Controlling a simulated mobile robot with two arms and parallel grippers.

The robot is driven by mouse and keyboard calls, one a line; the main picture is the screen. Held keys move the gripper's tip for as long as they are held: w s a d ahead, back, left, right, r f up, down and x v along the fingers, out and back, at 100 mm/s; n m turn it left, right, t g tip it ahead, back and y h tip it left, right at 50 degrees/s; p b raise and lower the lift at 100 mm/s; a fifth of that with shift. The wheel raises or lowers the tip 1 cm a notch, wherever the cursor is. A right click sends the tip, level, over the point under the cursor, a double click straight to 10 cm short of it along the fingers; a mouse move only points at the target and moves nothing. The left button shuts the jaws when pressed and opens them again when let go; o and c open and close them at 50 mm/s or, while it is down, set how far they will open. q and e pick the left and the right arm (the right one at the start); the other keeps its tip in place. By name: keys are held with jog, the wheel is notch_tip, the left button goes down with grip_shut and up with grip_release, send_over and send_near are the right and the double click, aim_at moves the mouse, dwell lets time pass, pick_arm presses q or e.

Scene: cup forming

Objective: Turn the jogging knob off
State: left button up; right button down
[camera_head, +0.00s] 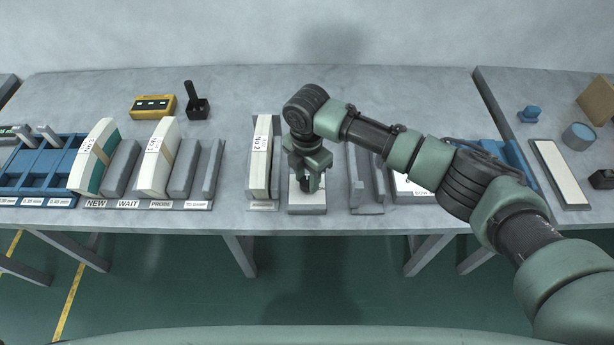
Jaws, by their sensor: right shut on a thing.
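My right gripper (308,182) points down over a small white-topped grey unit (306,208) near the front edge of the table. It is shut on a small dark piece at the top of that unit, which I take to be the jogging knob. The fingers and wrist hide most of the knob, so I cannot tell which way it is turned. My left gripper is not in view.
White stacks labelled No.2 (260,150), PROBE (158,155) and NEW (95,155) stand to the left among grey dividers. A yellow box (153,106) and a black stick device (197,104) stand behind. A blue rack (40,165) is far left.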

aim_at(307, 181)
jog(key=shift+w+r, duration=0.1)
jog(key=shift+r, duration=0.05)
jog(key=c, duration=1)
grip_release()
jog(key=shift+o, duration=0.2)
notch_tip(307, 181, up, 8)
jog(key=shift+f+b, duration=0.15)
jog(key=shift+b, duration=0.55)
